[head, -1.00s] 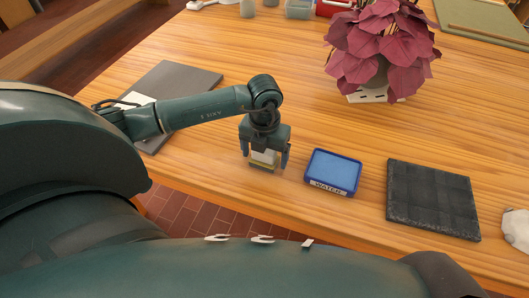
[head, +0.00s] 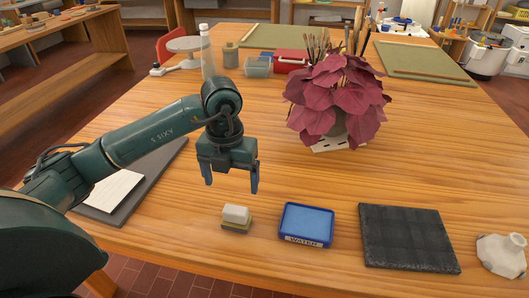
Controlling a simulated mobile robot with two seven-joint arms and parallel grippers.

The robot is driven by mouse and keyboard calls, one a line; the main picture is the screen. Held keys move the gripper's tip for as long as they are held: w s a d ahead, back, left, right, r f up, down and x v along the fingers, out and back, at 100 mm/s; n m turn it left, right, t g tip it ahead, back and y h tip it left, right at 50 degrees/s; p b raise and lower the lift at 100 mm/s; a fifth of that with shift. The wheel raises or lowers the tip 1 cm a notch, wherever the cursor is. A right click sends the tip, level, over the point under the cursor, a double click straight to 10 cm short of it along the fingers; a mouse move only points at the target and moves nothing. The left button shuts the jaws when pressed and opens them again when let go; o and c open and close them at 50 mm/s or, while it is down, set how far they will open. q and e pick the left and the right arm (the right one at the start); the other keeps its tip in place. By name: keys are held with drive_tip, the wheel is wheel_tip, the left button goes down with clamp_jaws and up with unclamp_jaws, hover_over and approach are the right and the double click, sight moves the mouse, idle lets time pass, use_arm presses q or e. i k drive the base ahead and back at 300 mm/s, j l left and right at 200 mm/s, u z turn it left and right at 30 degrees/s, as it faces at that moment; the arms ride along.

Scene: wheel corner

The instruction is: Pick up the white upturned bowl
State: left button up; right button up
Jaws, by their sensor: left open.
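The white upturned bowl (head: 502,255) is at the right edge of the table in the head view, with a short round foot on top and a faceted outline. My left gripper (head: 231,182) is open and empty, fingers pointing down, above the table and far to the left of the bowl. A small white block on a yellowish-green base (head: 235,218) sits on the table just in front of and below the fingers, apart from them. My right gripper is not in view.
Between gripper and bowl lie a blue tray labelled WATER (head: 306,225) and a dark square slab (head: 407,237). A potted plant with dark red leaves (head: 336,100) stands behind them. A grey board with white sheets (head: 118,190) lies under my left arm.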

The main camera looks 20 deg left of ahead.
sight(505, 256)
drive_tip(key=k, duration=1)
